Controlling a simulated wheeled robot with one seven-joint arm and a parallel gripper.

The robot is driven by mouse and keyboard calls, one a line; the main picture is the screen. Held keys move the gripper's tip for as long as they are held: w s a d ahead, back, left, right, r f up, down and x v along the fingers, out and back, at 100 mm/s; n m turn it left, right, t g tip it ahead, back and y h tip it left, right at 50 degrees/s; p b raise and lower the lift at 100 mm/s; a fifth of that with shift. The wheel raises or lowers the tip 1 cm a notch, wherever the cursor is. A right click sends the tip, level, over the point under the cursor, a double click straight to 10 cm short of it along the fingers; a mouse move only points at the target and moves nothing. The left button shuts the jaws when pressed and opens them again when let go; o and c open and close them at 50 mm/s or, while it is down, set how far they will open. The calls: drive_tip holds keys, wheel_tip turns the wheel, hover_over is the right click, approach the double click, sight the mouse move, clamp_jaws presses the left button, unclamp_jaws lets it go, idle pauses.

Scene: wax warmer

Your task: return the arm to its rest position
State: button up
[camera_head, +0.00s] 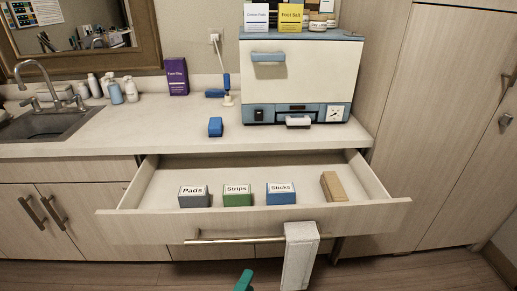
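No whole gripper or arm shows in the head view. A small teal tip (243,281) rises from the bottom edge, in front of and below the open drawer. It may be part of my gripper, but I cannot tell for sure. No fingers can be made out, and nothing is seen held. The drawer (140,222) is pulled out. Its bar handle (235,240) is free on the left, and a pale towel-like strip (300,258) hangs over its right part.
In the drawer stand the Pads (193,197), Strips (237,195) and Sticks (281,194) boxes and a tan block (333,187). On the counter are the wax warmer (300,80), a blue block (215,127), a purple box (177,77) and bottles. A sink (45,125) is at left.

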drive_tip(key=w+d+r+m+g+h, duration=0.1)
drive_tip(key=w+d+r+m+g, duration=0.2)
drive_tip(key=d, duration=0.5)
drive_tip(key=w+d+r+m+g+h, duration=0.1)
drive_tip(key=w+d+r+m+g, duration=0.1)
drive_tip(key=w+d+m+g, duration=0.5)
drive_tip(key=d+r+m+g+h, duration=0.1)
drive_tip(key=d+r+g+h, duration=0.15)
drive_tip(key=d, duration=0.75)
drive_tip(key=s+d+r+m+g+y, duration=0.2)
drive_tip(key=d+m+y, duration=0.1)
drive_tip(key=d, duration=0.4)
drive_tip(key=s+d+r+m+g+y, duration=0.2)
drive_tip(key=s+d+m+y, duration=0.1)
drive_tip(key=d, duration=0.3)
drive_tip(key=s+d+r+m+t+y, duration=0.1)
drive_tip(key=s+d+r+m+y, duration=0.3)
drive_tip(key=s, duration=0.6)
drive_tip(key=shift+s+d+r+t, duration=0.35)
drive_tip(key=shift+d+r, duration=0.55)
drive_tip(key=shift+d, duration=0.4)
drive_tip(key=shift+m, duration=0.3)
drive_tip(key=shift+w+f, duration=0.25)
drive_tip(key=shift+w, duration=0.35)
